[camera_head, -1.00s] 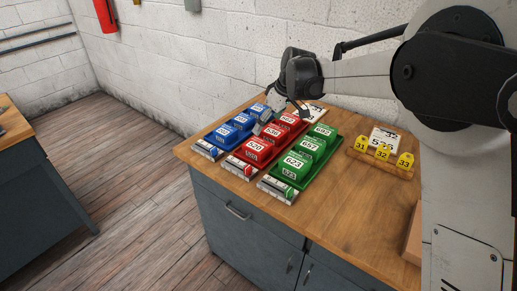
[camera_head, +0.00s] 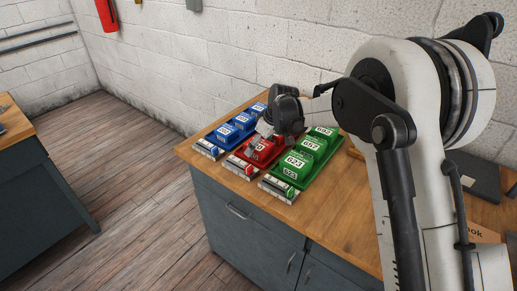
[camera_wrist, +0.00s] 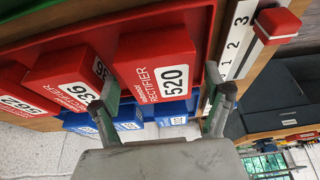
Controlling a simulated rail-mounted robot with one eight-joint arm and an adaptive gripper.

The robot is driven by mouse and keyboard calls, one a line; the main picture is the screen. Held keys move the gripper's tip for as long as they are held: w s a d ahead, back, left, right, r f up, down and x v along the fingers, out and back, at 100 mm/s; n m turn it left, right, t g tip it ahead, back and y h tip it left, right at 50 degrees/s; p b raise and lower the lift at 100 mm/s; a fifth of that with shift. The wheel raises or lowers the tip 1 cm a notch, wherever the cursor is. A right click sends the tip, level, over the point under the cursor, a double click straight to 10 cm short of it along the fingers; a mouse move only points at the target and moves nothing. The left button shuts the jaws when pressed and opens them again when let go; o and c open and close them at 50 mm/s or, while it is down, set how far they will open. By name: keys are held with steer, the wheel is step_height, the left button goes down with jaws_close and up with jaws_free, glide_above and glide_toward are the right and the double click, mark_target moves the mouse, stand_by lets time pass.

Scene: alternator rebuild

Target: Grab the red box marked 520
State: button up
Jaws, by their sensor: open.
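The red box marked 520 (camera_wrist: 150,62) is large in the wrist view, with a white "RECTIFIER" label. In the head view, the front of the red row (camera_head: 262,150) is partly covered by my gripper (camera_head: 258,140). In the wrist view my gripper (camera_wrist: 162,100) is open, with one finger on each side of the 520 box's label end. The left finger is near the gap between 520 and the neighbouring red box (camera_wrist: 70,80), whose label partly reads 36. I cannot tell whether the fingers touch 520. Another red box marked 562 (camera_wrist: 18,92) is further left.
A row of blue boxes (camera_head: 240,122) and a row of green boxes (camera_head: 312,145) flank the red row closely. A numbered strip with a red slider (camera_wrist: 275,25) lies at the red row's front end. Wooden bench top (camera_head: 345,215) is bare right of the green row.

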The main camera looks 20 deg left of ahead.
steer(key=shift+a+f, duration=0.1)
steer(key=shift+f, duration=0.2)
steer(key=c, duration=1.3)
steer(key=shift+c, duration=0.3)
steer(key=shift+r, duration=0.2)
